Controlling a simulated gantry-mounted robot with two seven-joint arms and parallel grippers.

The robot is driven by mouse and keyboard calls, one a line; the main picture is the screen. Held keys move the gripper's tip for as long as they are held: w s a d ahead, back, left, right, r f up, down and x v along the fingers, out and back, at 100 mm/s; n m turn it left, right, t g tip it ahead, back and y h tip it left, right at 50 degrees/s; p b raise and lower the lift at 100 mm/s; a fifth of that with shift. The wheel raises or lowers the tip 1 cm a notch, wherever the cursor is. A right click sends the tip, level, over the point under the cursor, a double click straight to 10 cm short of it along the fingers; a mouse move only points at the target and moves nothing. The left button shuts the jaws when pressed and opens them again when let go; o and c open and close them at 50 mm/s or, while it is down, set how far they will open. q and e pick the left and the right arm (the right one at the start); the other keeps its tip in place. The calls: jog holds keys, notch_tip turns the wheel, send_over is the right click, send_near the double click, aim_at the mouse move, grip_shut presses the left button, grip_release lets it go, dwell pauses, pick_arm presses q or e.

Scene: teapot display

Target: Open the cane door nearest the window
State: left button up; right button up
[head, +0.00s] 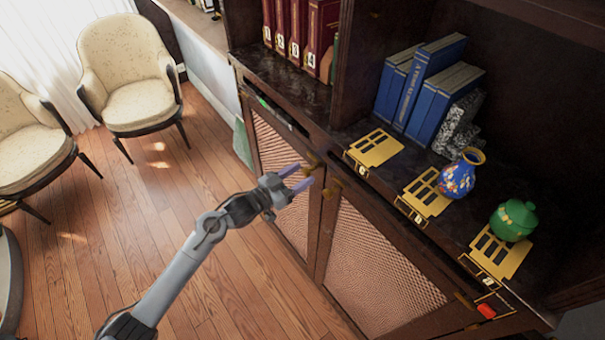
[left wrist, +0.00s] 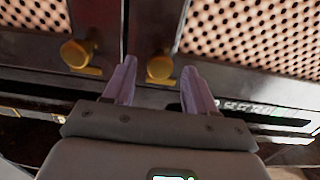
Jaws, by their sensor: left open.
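The cane door nearest the window (head: 275,150) is the left one of two in the dark cabinet, and it looks shut. Its round brass knob (head: 313,158) is at its upper right corner. The wrist view looks upside down, and there this knob (left wrist: 160,65) lies between my two finger lines, near the tips. My left gripper (head: 308,178) is open, its purple fingers pointing at the knob; I cannot tell whether they reach around it. The other cane door (head: 380,270) is shut, its knob (left wrist: 78,53) outside the fingers. My right gripper is not in view.
The cabinet top carries gold stands (head: 373,148), blue books (head: 428,78), a blue vase (head: 461,174) and a green pot (head: 513,220). Cream chairs (head: 128,75) stand by the window at the left. The wooden floor (head: 130,220) before the doors is clear.

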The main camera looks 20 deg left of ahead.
pick_arm(q)
jog(key=shift+w+d, duration=0.4)
jog(key=shift+w, duration=0.2)
grip_shut()
